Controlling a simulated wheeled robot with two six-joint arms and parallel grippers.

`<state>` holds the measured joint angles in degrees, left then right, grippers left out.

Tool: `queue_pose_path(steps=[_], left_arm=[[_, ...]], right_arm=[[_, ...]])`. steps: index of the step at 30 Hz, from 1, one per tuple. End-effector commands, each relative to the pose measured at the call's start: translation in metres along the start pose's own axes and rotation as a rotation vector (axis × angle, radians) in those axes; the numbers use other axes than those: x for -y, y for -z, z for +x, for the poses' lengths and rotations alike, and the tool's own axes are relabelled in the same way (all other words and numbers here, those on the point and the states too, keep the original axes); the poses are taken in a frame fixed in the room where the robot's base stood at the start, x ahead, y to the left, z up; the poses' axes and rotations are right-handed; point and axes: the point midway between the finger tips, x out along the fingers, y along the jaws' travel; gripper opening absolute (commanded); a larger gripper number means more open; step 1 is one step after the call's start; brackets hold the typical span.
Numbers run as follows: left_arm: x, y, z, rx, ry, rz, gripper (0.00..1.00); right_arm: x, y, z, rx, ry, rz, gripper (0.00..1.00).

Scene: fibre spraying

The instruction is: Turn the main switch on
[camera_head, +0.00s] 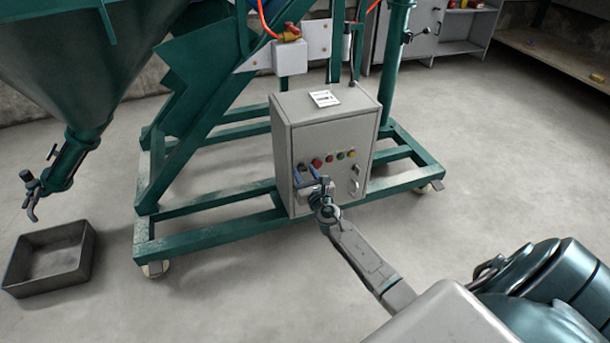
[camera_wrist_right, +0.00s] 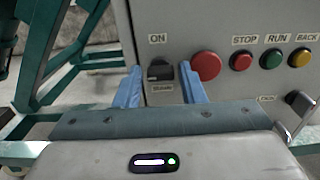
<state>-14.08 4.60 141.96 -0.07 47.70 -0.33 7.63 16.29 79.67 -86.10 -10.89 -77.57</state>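The grey control cabinet (camera_head: 328,140) stands on the green frame. Its main switch (camera_wrist_right: 160,70) is a black knob with an "ON" label above it and another label below, too blurred to read surely. In the head view the switch (camera_head: 302,168) is small, at the left of the button row. My right gripper (camera_wrist_right: 161,86) has its blue fingers apart, one on each side of the switch, with a small gap showing on both sides. In the head view my right gripper (camera_head: 308,175) is at the cabinet front. My left gripper is not in view.
Right of the switch are a large red button (camera_wrist_right: 206,66), a red STOP button (camera_wrist_right: 241,60), a green RUN button (camera_wrist_right: 271,58) and a yellow button (camera_wrist_right: 299,57). A dark tray (camera_head: 88,262) lies on the floor at left.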

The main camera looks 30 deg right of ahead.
Motion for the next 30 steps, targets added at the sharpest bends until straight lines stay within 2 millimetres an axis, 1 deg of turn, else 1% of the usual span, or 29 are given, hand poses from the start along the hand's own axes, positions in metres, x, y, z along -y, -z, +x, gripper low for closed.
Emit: queue_pose_path(steps=[3, 9, 10, 12, 15, 23, 30], left_arm=[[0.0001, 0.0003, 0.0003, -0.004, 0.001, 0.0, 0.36], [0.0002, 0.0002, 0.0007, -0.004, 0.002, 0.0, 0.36], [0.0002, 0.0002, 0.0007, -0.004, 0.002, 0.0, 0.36], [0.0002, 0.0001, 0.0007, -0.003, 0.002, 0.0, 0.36], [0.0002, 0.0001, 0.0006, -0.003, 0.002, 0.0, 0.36], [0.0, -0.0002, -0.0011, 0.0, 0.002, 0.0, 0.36], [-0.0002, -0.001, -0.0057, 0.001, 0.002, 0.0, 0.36]], right_arm=[[-0.0001, 0.0005, 0.0033, -0.001, 0.0, 0.0, 0.36], [-0.0001, 0.0002, 0.0034, -0.001, 0.0, 0.001, 0.36], [-0.0001, 0.0003, 0.0033, -0.001, 0.0, 0.001, 0.34], [-0.0001, 0.0002, 0.0033, -0.001, 0.0, 0.001, 0.21], [-0.0001, 0.0002, 0.0032, -0.001, 0.0, 0.001, 0.04], [0.0, 0.0008, 0.0032, -0.001, 0.0, 0.023, 0.04], [0.0005, 0.0018, 0.0033, 0.0, -0.001, 0.133, 0.04]])
